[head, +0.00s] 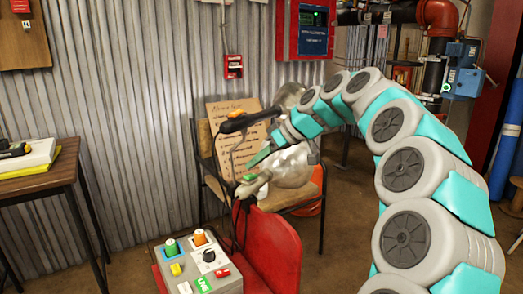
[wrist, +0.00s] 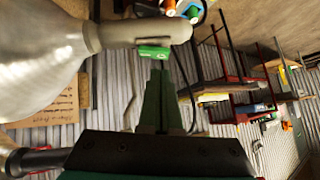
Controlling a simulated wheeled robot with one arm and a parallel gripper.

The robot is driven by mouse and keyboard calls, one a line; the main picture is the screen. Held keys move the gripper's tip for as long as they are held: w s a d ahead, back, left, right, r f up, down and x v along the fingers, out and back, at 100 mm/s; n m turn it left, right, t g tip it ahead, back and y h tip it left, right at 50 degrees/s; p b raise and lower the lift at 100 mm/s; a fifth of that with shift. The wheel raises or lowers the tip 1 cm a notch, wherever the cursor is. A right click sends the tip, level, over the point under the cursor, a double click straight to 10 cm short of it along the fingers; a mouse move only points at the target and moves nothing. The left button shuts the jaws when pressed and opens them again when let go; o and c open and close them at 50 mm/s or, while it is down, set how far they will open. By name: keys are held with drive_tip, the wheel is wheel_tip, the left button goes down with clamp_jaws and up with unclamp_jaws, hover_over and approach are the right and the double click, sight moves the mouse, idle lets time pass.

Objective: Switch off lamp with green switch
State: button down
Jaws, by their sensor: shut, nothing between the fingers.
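A lamp with a silvery shade (head: 290,168) and a pale neck carries a green switch (head: 249,177). In the wrist view the shade (wrist: 40,60) fills the upper left, and the green switch (wrist: 153,52) sits on the underside of the neck. My gripper (wrist: 160,68) is shut and empty, its green fingertips right at the switch; I cannot tell whether they touch. In the head view my gripper (head: 262,154) is just above and right of the switch, partly hidden by the lamps. A second lamp with a black handle (head: 237,123) and an orange switch (head: 240,113) is above.
Another chair holding a written board (head: 225,120) stands behind the lamps, against the corrugated wall. A wooden table (head: 45,180) is at left. Thin cables hang near the lamps.

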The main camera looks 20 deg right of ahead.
drive_tip(key=shift+s+f, duration=0.1)
drive_tip(key=shift+f, duration=0.65)
